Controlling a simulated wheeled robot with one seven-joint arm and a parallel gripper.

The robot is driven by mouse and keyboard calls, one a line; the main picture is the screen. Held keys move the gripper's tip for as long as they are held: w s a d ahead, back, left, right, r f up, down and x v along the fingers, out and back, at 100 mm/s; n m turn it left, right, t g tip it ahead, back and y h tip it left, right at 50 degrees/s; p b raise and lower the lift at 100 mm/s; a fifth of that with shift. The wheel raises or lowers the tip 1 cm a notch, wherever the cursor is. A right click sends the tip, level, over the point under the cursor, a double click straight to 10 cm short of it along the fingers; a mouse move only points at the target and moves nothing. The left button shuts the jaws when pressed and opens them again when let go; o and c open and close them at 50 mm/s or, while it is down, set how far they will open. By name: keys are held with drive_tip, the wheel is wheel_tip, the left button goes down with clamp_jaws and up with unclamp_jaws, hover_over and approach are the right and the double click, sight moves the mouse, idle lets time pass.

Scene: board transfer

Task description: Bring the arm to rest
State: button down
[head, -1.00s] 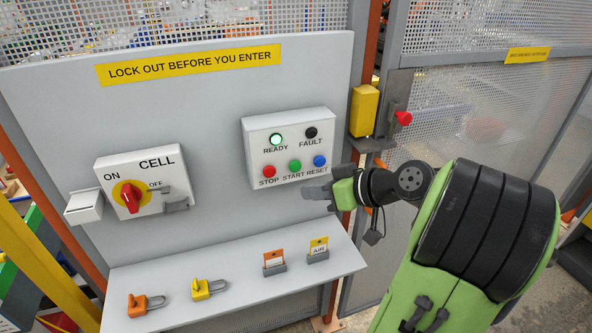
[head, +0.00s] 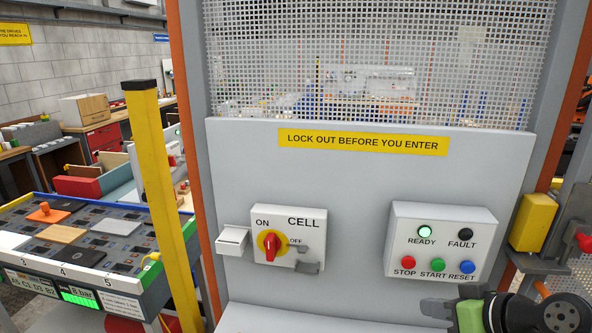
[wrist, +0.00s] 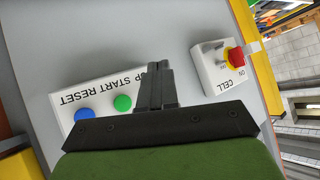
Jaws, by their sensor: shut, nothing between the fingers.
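My gripper (head: 438,308) is at the lower right of the head view, in front of the panel just below the button box (head: 440,243). In the wrist view my gripper (wrist: 156,72) has its dark fingers together, with nothing between them. The button box shows a lit green READY lamp (head: 425,232), a dark FAULT lamp (head: 466,235), and red, green and blue buttons. It also shows upside down in the wrist view, partly hidden by my fingers. I cannot tell how far the fingers are from the panel.
The cell switch box (head: 288,238) with a red knob (head: 269,245) is left of the button box. A yellow post (head: 160,200) and a table with a board of tiles (head: 75,240) stand at left. A yellow box (head: 533,222) is by the gate at right.

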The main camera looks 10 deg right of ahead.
drive_tip(key=s+a+f+g+h, duration=0.2)
drive_tip(key=s+a+g, duration=0.2)
drive_tip(key=a, duration=0.8)
drive_tip(key=s+a+m+h, duration=0.1)
drive_tip(key=s+a+h, duration=0.1)
drive_tip(key=s, duration=0.9)
drive_tip(key=shift+s+m, duration=0.3)
drive_tip(key=shift+m, duration=0.1)
